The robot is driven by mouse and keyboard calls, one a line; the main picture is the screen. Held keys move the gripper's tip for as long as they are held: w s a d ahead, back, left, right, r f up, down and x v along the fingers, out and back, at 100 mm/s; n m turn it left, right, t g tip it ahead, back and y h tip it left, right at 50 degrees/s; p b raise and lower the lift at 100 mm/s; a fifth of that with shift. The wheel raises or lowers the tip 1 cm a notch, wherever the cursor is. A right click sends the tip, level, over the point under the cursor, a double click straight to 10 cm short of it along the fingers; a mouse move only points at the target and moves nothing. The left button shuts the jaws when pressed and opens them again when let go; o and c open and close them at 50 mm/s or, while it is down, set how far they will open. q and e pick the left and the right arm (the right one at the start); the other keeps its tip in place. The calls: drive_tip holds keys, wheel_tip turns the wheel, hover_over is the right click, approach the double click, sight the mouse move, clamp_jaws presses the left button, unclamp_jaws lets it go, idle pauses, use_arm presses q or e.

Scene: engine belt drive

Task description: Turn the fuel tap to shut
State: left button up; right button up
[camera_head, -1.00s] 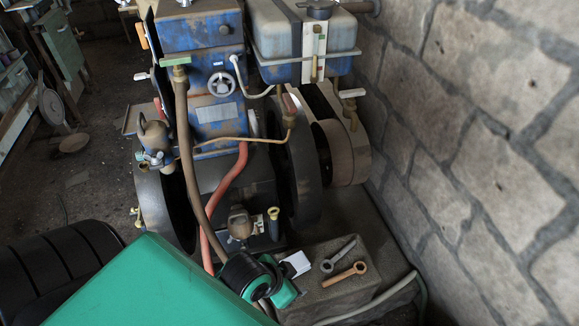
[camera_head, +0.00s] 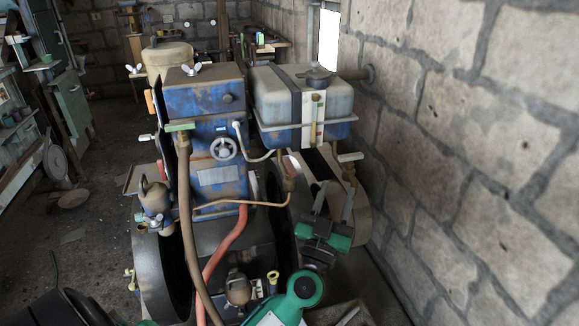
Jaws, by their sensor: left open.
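The blue engine (camera_head: 205,105) stands in the middle with the grey-and-blue fuel tank (camera_head: 303,105) at its right. Below the tank's right end is a brass tap with a pale lever (camera_head: 350,157); the lever lies about level. A brass fitting (camera_head: 290,183) on the thin fuel pipe is below the tank's left part. I cannot tell for certain which of these is the fuel tap. My left gripper (camera_head: 334,200) is open and empty, fingers pointing up, just below the pale-lever tap in the picture. No contact is clear. My right gripper is not in view.
The stone wall (camera_head: 480,150) is close on the right. The flywheel (camera_head: 165,270), a brown hose (camera_head: 188,220) and a red hose (camera_head: 225,245) are at the engine's front. A bench (camera_head: 265,45) stands behind. Open floor (camera_head: 95,215) shows at left.

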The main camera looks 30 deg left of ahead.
use_arm(q)
drive_tip(key=w+a+n+g+y, duration=0.2)
drive_tip(key=a+n+g+y, duration=0.25)
drive_tip(key=n+y, duration=0.2)
drive_tip(key=n+g+y, duration=0.2)
drive_tip(key=g+y, duration=0.1)
drive_tip(key=g, duration=0.5)
approach(290, 164)
drive_tip(key=shift+m, duration=0.25)
drive_tip(key=p+x, duration=0.2)
drive_tip(key=x, duration=0.7)
drive_tip(key=shift+s+a, duration=0.1)
drive_tip(key=shift+s, duration=0.05)
drive_tip(key=shift+w+a, duration=0.3)
drive_tip(key=shift+a, duration=0.05)
clamp_jaws()
